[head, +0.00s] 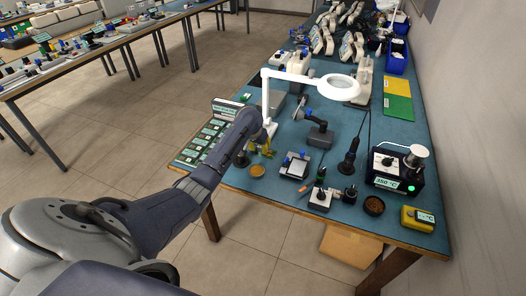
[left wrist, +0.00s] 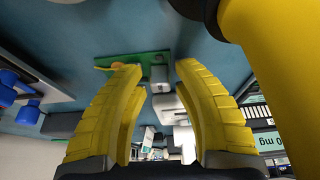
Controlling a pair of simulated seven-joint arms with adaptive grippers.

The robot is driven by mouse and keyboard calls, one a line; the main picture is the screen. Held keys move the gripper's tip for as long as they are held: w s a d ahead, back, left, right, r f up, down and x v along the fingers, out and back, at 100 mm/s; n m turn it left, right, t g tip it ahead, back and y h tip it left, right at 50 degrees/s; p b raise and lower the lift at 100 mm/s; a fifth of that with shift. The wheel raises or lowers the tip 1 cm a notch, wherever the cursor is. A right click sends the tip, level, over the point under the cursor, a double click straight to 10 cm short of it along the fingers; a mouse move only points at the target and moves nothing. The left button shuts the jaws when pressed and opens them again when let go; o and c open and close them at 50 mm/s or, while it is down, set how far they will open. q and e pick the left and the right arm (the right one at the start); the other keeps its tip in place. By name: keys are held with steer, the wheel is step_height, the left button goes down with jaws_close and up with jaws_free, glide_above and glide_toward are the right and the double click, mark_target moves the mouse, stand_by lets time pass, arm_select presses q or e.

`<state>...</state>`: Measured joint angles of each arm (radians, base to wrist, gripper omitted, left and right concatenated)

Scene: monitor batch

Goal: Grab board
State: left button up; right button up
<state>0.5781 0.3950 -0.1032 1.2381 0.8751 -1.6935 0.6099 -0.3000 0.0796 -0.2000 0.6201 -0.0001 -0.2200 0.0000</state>
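My left gripper (head: 268,144) is over the left edge of the blue work table, beside the lamp base. In the left wrist view its two yellow fingers (left wrist: 158,72) are spread apart with nothing held between them. A green board (left wrist: 128,58) with grey parts on it lies on the blue surface beyond the fingertips, partly covered by the left finger. In the head view a row of green boards with white labels (head: 197,149) lies along the table's left edge, left of my gripper. My right gripper is not in view.
A white magnifier lamp (head: 340,88) arches over the table (head: 345,125). A soldering station (head: 400,182), a yellow meter (head: 417,219) and a small cup (head: 374,206) stand at the near right. A cardboard box (head: 350,246) sits beneath the table.

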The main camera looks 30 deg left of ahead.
arm_select(q)
jaws_close()
